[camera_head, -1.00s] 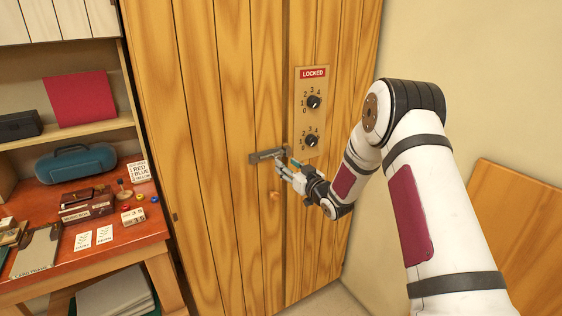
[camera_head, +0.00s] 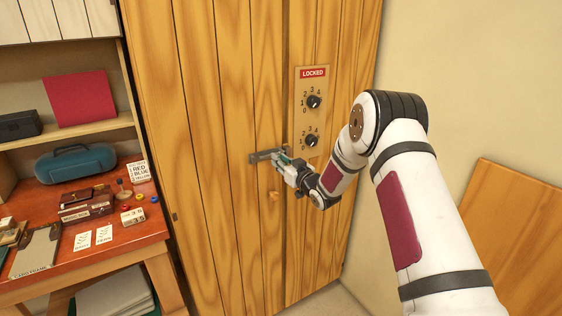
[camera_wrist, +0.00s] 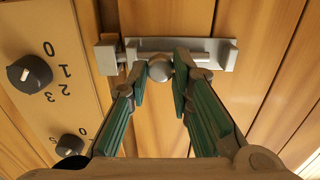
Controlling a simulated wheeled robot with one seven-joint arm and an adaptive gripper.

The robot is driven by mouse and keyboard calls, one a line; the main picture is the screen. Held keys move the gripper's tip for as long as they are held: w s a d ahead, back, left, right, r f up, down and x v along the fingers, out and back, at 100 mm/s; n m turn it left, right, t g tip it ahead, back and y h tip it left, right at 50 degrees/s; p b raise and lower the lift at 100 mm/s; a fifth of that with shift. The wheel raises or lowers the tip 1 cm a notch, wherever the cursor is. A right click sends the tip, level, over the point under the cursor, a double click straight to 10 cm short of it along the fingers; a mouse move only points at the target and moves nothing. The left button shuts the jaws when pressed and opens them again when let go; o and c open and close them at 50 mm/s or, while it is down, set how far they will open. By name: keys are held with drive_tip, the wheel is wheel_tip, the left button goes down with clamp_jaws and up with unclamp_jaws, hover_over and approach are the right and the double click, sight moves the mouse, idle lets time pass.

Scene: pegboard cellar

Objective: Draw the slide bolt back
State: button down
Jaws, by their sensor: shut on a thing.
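The slide bolt (camera_head: 263,156) is a grey metal bar on a plate, mounted level across the wooden cabinet doors. In the wrist view its plate (camera_wrist: 225,54) is at the upper right, and a small grey keeper block (camera_wrist: 107,58) is at the left. The bolt's round grey knob (camera_wrist: 160,70) sits between my fingertips. My gripper (camera_head: 281,161) is at the bolt, and its green-padded fingers (camera_wrist: 157,80) are shut on the knob. I cannot tell how far the bolt reaches into the keeper.
A panel (camera_head: 312,110) with two black dials and a red "LOCKED" label is above the bolt. A red-topped desk (camera_head: 120,232) with small items stands left. A wooden board (camera_head: 520,250) leans at the right.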

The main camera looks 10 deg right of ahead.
sight(261, 158)
drive_tip(key=shift+s+a+p, duration=0.15)
drive_tip(key=shift+s+a, duration=0.1)
drive_tip(key=shift+a, duration=0.55)
drive_tip(key=shift+s+a+p, duration=0.2)
drive_tip(key=shift+s+a, duration=0.05)
drive_tip(key=shift+a, duration=0.55)
drive_tip(key=shift+s+a+p, duration=0.15)
drive_tip(key=shift+s+a, duration=0.1)
drive_tip(key=shift+a, duration=0.55)
drive_tip(key=c, duration=1.4)
unclamp_jaws()
drive_tip(key=shift+a, duration=0.1)
drive_tip(key=shift+s, duration=0.1)
drive_tip(key=shift+s+d, duration=0.3)
drive_tip(key=shift+s, duration=0.05)
drive_tip(key=v, duration=1.1)
drive_tip(key=shift+r, duration=0.1)
